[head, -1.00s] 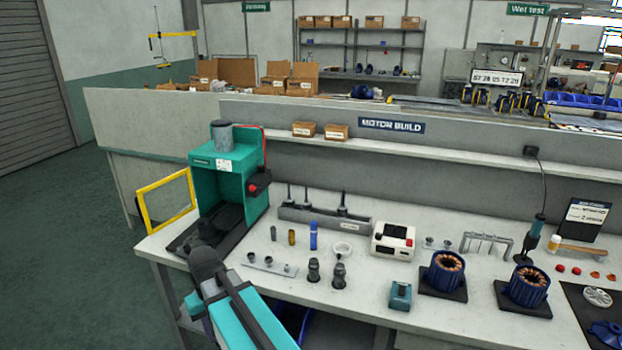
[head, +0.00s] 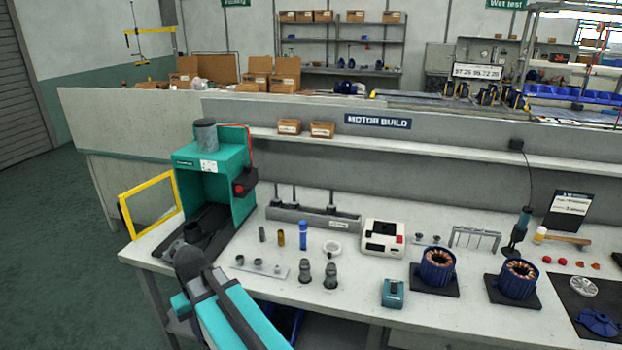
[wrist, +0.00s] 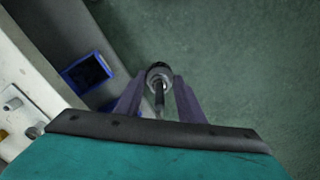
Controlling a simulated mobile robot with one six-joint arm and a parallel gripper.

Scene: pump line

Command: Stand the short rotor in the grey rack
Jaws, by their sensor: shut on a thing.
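My gripper (wrist: 160,92) is shut on a rotor (wrist: 158,72), a dark cylinder with a thin shaft, seen between the fingers in the wrist view. Grey-green floor lies below it. In the head view my arm hides most of the gripper, and I cannot make out the held rotor clearly. The grey rack (head: 288,214) is a long low block at the back of the bench, right of the green press. Several thin dark rods stand upright along it. My gripper is apart from the rack, nearer and to its left.
The green press (head: 215,170) stands at the bench's left end, beside a yellow frame (head: 150,205). Wound stators (head: 437,268) are right.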

